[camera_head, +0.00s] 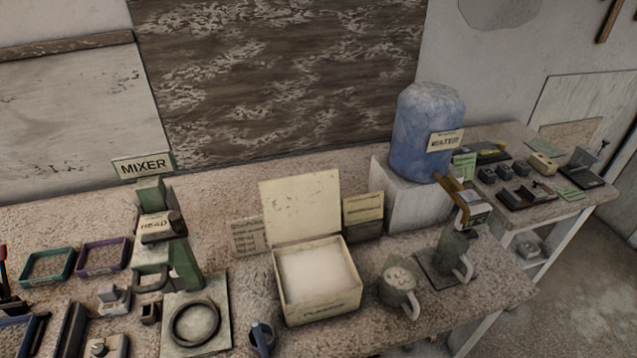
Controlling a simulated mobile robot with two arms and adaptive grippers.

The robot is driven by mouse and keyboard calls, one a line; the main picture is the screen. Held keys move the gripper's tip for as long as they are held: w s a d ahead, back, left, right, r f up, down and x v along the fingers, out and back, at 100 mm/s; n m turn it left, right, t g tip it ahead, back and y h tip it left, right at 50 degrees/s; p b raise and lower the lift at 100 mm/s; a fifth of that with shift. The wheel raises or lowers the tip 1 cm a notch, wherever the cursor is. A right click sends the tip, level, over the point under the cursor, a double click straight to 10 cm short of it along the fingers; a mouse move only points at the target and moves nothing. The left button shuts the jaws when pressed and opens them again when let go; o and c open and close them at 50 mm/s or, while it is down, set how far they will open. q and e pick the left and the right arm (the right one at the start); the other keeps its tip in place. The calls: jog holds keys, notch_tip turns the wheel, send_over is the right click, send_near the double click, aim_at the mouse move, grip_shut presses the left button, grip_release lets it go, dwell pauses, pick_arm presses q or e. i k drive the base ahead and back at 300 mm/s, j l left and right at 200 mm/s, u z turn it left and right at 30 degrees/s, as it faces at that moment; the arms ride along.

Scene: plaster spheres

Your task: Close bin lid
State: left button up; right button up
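The plaster bin (318,310) is a cream square box with a label on its front, standing on the bench in the middle of the camera_head view. White powder (316,272) fills it to a little below the rim. Its lid (300,206) stands open, nearly upright along the back edge. Neither of my grippers shows in this view.
A green mixer (185,262) stands to the left, and a blue scoop-like tool (262,337) lies near the bin's front left. A mug (398,284) stands close on the right. Behind are small cards (363,212) and a blue water jug (425,125) on a block.

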aim_at(307, 206)
jog(key=k+u, duration=0.25)
jog(key=u, duration=0.25)
jog(key=k+j+u, duration=0.2)
jog(key=u, duration=0.3)
